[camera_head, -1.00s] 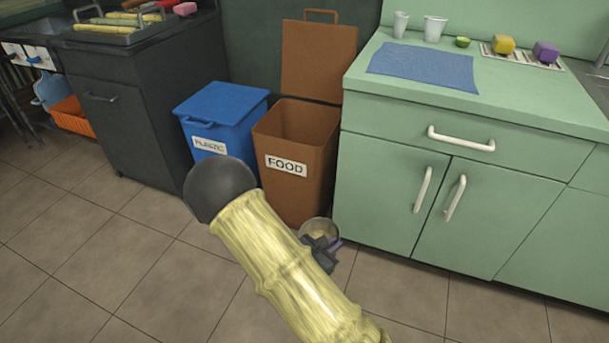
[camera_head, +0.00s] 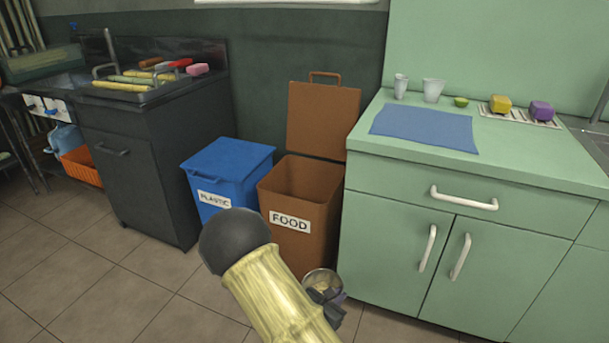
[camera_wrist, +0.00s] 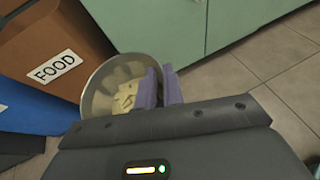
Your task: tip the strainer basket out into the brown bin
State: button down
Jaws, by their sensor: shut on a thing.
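The brown bin (camera_head: 302,207) is labelled FOOD and stands with its lid raised, between the blue bin and the green cabinet. My gripper (camera_head: 328,296) is low in front of the bin's right front corner, partly hidden behind my arm. It is shut on the strainer basket (camera_head: 321,279), a round metal bowl. In the wrist view the basket (camera_wrist: 100,92) lies beyond the purple fingers (camera_wrist: 160,88), near the bin's front (camera_wrist: 48,50). Pale yellowish pieces (camera_wrist: 125,97) lie inside it. The basket is below the bin's rim and outside it. Whether it touches the bin I cannot tell.
A blue bin (camera_head: 229,170) labelled PLASTIC stands left of the brown bin. The green cabinet (camera_head: 395,235) closes off the right side. A dark cabinet with a sink (camera_head: 160,175) stands further left. The tiled floor (camera_head: 90,270) in front is clear.

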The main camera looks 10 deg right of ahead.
jog(key=w+r+n+t+y+p, duration=0.3)
jog(key=w+r+n+y+p, duration=0.2)
jog(key=r, duration=0.3)
jog(key=shift+w+a+r+n+t+y, duration=0.15)
jog(key=shift+w+n+t+y, duration=0.2)
jog(key=shift+w, duration=0.3)
